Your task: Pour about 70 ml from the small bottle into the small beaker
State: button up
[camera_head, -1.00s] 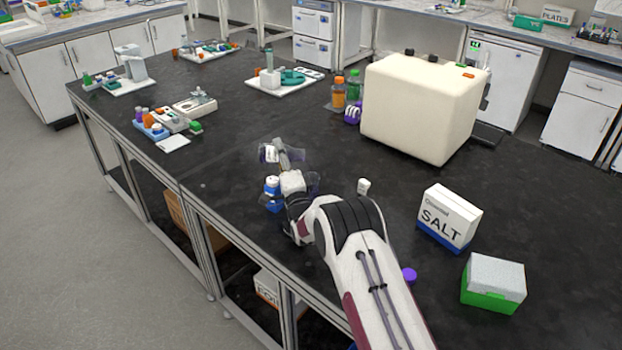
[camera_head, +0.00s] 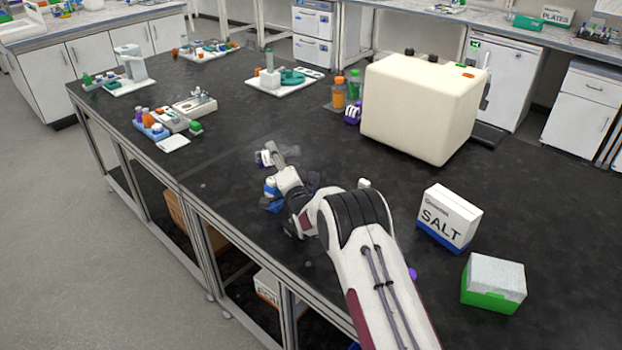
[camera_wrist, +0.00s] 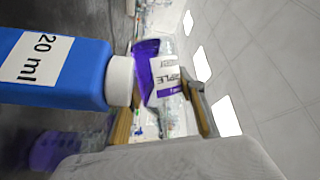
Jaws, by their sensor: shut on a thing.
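My gripper (camera_head: 284,166) is shut on a clear bottle (camera_head: 264,158) with a white label. In the wrist view the held bottle (camera_wrist: 166,78) has purple contents and a label ending in "PLE", between the brown fingertips (camera_wrist: 160,118). It appears tilted, with purple liquid gathered on one side. A blue bottle (camera_wrist: 62,70) with a white cap and a "20 ml" label stands close by; it also shows in the head view (camera_head: 271,187). A blurred purple shape (camera_wrist: 55,150) lies low in the wrist view; I cannot tell whether it is the beaker. Clear glass shows beside my wrist (camera_head: 313,180).
A salt box (camera_head: 448,216) and a green-and-white box (camera_head: 493,283) stand at the right. A large cream machine (camera_head: 420,108) stands behind, with orange (camera_head: 338,92) and green (camera_head: 355,84) bottles beside it. A purple cap (camera_head: 412,274) lies by my arm.

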notch_tip(320, 180, down, 3)
jog(key=shift+d+r+n+g, duration=0.15)
jog(key=shift+n+g, duration=0.35)
jog(key=shift+n, duration=0.3)
jog(key=shift+r, duration=0.2)
jog(key=shift+d+r+n, duration=0.1)
jog(key=shift+r+n, duration=0.05)
jog(key=shift+n, duration=0.25)
jog(key=shift+r, duration=0.15)
dwell(1.4)
jog(key=shift+d+r+n+g+h, duration=0.2)
jog(key=shift+r+n+g, duration=0.1)
jog(key=shift+r+n, duration=0.3)
jog(key=shift+d+r+n+g+h, duration=0.1)
jog(key=shift+d+r+n+g, duration=0.15)
jog(key=shift+r+n, duration=0.3)
jog(key=shift+r+n+g+h, duration=0.1)
jog(key=shift+n+g+h, duration=0.25)
jog(key=shift+n, duration=0.3)
jog(key=shift+a+n+g, duration=0.3)
jog(key=shift+n, duration=0.4)
jog(key=shift+a+n+g+h, duration=0.3)
jog(key=shift+n+g+h, duration=0.2)
jog(key=shift+n+h, duration=0.55)
